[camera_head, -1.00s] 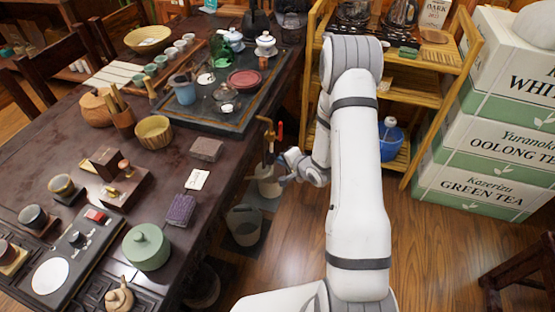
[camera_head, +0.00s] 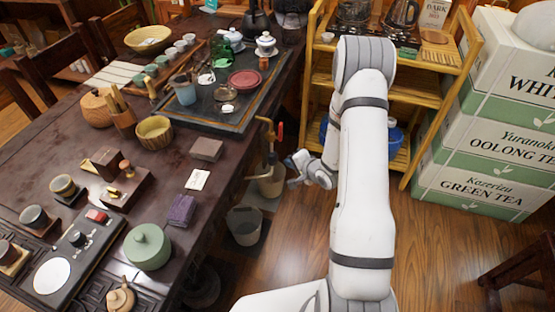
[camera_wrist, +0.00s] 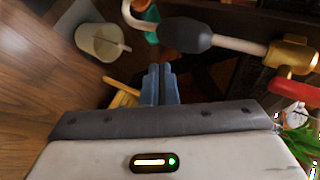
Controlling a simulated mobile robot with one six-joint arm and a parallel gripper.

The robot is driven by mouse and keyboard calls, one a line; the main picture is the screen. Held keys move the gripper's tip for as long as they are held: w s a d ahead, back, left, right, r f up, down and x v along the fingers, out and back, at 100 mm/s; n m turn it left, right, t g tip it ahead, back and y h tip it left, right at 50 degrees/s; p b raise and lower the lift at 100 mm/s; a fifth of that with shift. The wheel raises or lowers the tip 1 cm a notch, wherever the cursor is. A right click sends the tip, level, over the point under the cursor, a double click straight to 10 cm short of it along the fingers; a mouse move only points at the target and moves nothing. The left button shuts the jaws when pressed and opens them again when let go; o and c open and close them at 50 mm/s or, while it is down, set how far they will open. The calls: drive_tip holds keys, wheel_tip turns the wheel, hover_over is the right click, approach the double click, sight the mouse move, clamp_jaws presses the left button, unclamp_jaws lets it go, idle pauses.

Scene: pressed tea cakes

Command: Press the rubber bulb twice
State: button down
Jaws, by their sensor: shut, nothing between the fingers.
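The dark grey rubber bulb (camera_wrist: 187,35) sits in a pale hose at the top of the wrist view, with a brass fitting and a red lever (camera_wrist: 292,90) to its right. In the head view the red lever (camera_head: 280,130) shows beside the table edge; the bulb is too small there to make out surely. My gripper (camera_wrist: 160,70) is shut and empty, with its blue-grey fingertips pointing just below the bulb in the wrist view, apart from it in the picture. In the head view my gripper (camera_head: 292,162) is right of the hose.
A pale bucket (camera_head: 245,225) stands on the floor below, and a beige container (camera_head: 270,185) is behind it. The dark table (camera_head: 130,200), crowded with tea ware, borders the left. A wooden shelf (camera_head: 400,155) and tea boxes (camera_head: 475,180) stand right. Bare floor lies between.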

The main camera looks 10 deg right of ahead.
drive_tip(key=s+d, duration=0.1)
drive_tip(key=d, duration=0.1)
drive_tip(key=s+d, duration=0.1)
drive_tip(key=shift+s+d+p, duration=0.1)
drive_tip(key=shift+d+p, duration=0.25)
drive_tip(key=shift+d, duration=0.05)
idle(2.3)
drive_tip(key=s+d+r+n+g+h, duration=0.1)
drive_tip(key=s+r+n+g+h, duration=0.15)
drive_tip(key=r, duration=0.75)
drive_tip(key=s+r+n+g+h, duration=0.2)
drive_tip(key=s+r+n+h, duration=0.15)
drive_tip(key=r, duration=0.65)
drive_tip(key=s+a+r+n+g, duration=0.1)
drive_tip(key=s+a+r, duration=0.2)
drive_tip(key=s, duration=0.3)
drive_tip(key=s+a+r+n+g, duration=0.1)
drive_tip(key=s+a+r+n, duration=0.1)
drive_tip(key=s, duration=0.5)
drive_tip(key=s+a+r+n+g+y, duration=0.1)
drive_tip(key=s+a+r+n+g, duration=0.1)
drive_tip(key=s, duration=0.5)
wheel_tip(320, 180, up, 3)
drive_tip(key=shift+a+f, duration=0.15)
drive_tip(key=shift+a, duration=0.65)
